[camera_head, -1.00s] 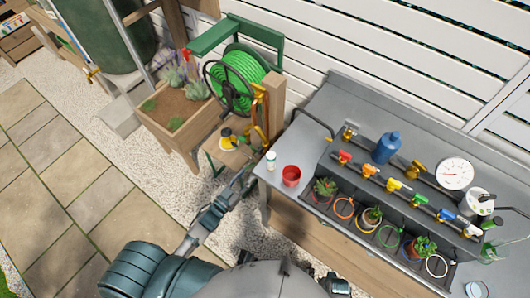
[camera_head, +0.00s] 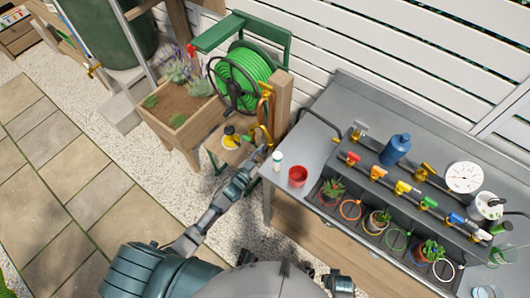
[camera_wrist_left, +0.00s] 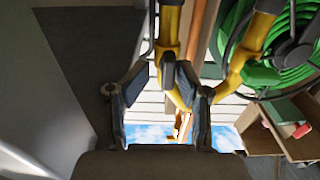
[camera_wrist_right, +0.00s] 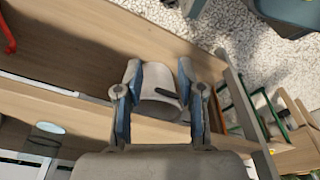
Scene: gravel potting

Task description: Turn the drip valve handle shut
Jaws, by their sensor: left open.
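A yellow-brass valve assembly (camera_head: 262,132) hangs on the wooden post beside the hose reel. Which part is the drip valve handle is unclear. A row of valves with coloured handles, including a red one (camera_head: 352,158), also stands on the bench.
The green hose reel (camera_head: 243,78) stands close behind the post. A red cup (camera_head: 298,176) and a white bottle (camera_head: 277,161) sit at the bench's left corner, near my left gripper. Gravel lies left of the bench.

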